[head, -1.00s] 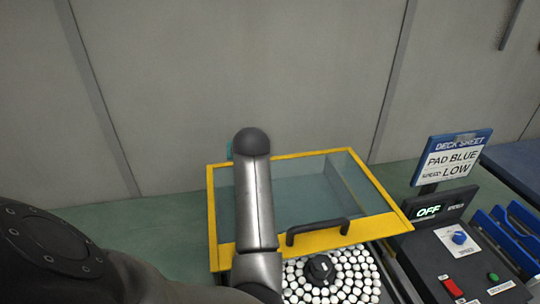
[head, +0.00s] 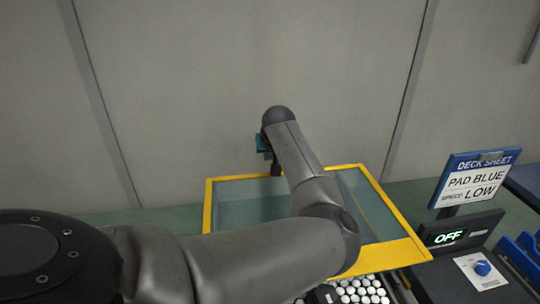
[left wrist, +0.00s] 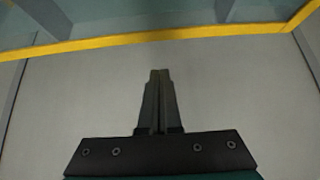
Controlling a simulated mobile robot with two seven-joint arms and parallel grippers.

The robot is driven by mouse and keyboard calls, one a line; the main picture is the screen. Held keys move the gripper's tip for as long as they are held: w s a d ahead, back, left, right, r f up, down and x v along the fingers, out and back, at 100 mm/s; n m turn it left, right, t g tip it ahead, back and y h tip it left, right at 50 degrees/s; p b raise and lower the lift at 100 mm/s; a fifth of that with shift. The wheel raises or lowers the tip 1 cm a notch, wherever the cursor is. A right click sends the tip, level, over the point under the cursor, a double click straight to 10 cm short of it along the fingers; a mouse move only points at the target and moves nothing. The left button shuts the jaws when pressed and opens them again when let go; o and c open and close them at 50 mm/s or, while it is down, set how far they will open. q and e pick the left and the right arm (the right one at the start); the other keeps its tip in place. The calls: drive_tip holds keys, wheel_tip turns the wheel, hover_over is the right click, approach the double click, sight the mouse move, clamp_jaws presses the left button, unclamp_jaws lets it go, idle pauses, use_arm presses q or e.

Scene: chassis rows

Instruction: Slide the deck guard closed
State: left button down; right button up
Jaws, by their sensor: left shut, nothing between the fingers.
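The deck guard (head: 396,205) is a clear panel in a yellow frame. It lies over the back of the deck, and white pieces (head: 362,288) show uncovered at its front edge. My left arm crosses in front of the guard and hides its handle and much of its front bar. My left gripper (head: 275,172) points down at the guard's far edge. In the left wrist view its fingers (left wrist: 160,72) are shut and empty, with the yellow frame bar (left wrist: 160,42) beyond the tips. I cannot tell if they touch it. My right gripper is not in view.
A control panel (head: 470,262) with a blue knob and an "OFF" display (head: 449,237) stands to the right. The deck sheet sign (head: 478,181) reads "PAD BLUE, LOW". Blue racks (head: 522,258) are at the right edge. A grey wall is behind the guard.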

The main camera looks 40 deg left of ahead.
use_arm(q)
drive_tip(key=shift+a+f+p, duration=0.1)
drive_tip(key=shift+f+p, duration=0.25)
drive_tip(key=shift+f, duration=2.25)
